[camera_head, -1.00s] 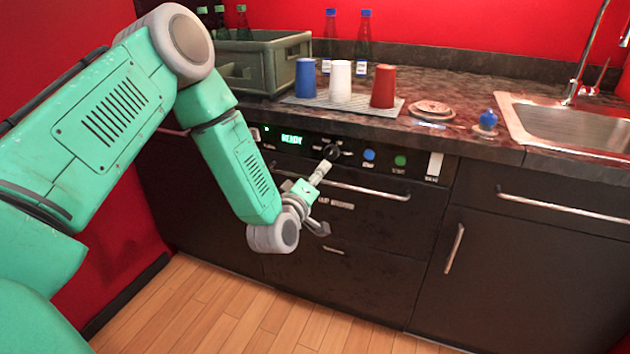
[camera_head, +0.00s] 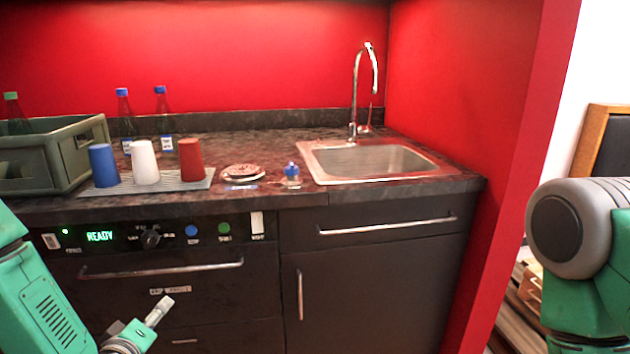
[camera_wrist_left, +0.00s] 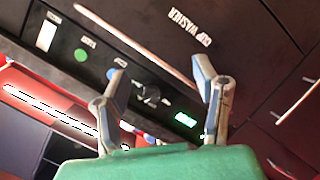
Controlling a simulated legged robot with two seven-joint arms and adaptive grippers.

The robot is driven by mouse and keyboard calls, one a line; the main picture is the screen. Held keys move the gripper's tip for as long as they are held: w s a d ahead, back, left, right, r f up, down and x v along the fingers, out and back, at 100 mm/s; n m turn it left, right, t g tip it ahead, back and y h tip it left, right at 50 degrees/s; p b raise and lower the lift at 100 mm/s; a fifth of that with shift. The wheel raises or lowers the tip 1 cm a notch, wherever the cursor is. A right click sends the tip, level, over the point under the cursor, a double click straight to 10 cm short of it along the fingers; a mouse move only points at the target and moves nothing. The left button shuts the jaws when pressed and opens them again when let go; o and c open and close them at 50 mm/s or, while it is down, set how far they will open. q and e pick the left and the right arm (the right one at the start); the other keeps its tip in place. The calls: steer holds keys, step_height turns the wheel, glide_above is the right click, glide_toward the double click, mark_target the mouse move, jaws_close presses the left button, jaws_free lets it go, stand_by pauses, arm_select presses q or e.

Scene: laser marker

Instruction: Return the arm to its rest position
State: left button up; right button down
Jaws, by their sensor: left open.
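My left arm (camera_head: 45,300) comes in at the lower left of the head view. My left gripper (camera_head: 140,325) is low in front of the dark cabinet front, cut off by the bottom edge, with one pale finger pointing up. In the left wrist view my left gripper (camera_wrist_left: 158,78) has its two fingers well apart with nothing between them. Behind the fingers is the tilted front panel of the cup washer (camera_wrist_left: 150,45). Part of my right arm (camera_head: 580,240) shows at the right edge of the head view; its gripper is out of sight.
The cup washer panel (camera_head: 110,236) reads READY, with a knob and blue and green buttons. Above it, the counter (camera_head: 265,195) holds a blue cup (camera_head: 104,165), white cup (camera_head: 145,162), red cup (camera_head: 190,160) and a crate (camera_head: 85,155). Handles (camera_head: 160,270) jut from the front.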

arm_select(q)
steer(key=s+d+f+m+g+h, duration=0.2)
steer(key=s+d+f+m+g, duration=0.35)
steer(key=s+f, duration=0.35)
steer(key=s+f+m+g, duration=0.1)
steer(key=s+m+g, duration=0.1)
steer(key=s, duration=0.6)
steer(key=s+f+m+g+p, duration=0.1)
steer(key=s+f+m+g, duration=0.1)
steer(key=s, duration=0.6)
steer(key=s+d+f+m+g+p, duration=0.1)
steer(key=s+g, duration=0.3)
steer(key=s, duration=0.4)
steer(key=shift+s+f+m, duration=0.35)
steer(key=shift+f+m, duration=0.2)
steer(key=shift+f, duration=0.15)
steer(key=shift+w+g, duration=0.1)
steer(key=shift+g, duration=0.15)
steer(key=shift+d, duration=0.1)
